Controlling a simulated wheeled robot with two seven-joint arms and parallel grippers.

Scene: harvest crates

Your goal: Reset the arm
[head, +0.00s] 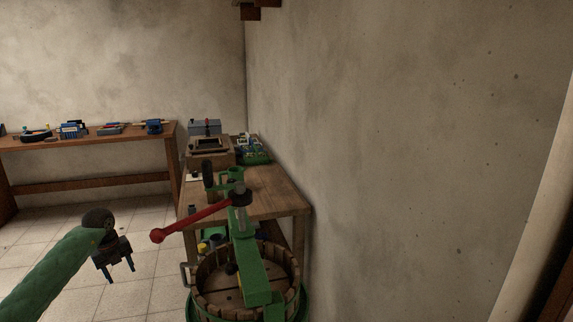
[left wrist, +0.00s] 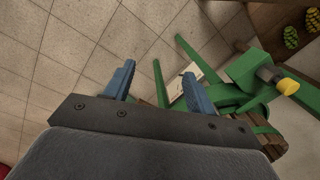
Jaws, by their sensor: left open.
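My left arm comes in from the left as a green sleeve-like link in the head view. Its gripper (head: 119,262) hangs at the arm's end, fingers pointing down over the tiled floor. In the left wrist view the two blue fingers (left wrist: 158,88) are apart with nothing held between them, so the gripper is open and empty. The green press (head: 250,265) with a red-knobbed lever stands to the right of the gripper, apart from it in the head view. My right gripper is not in view.
The press's slatted wooden tub (head: 210,284) stands in front of a wooden table (head: 265,192) along the wall. A long bench (head: 90,143) with tools stands at the back left. Tiled floor (head: 150,218) is clear between them. A bare wall (head: 400,130) fills the right.

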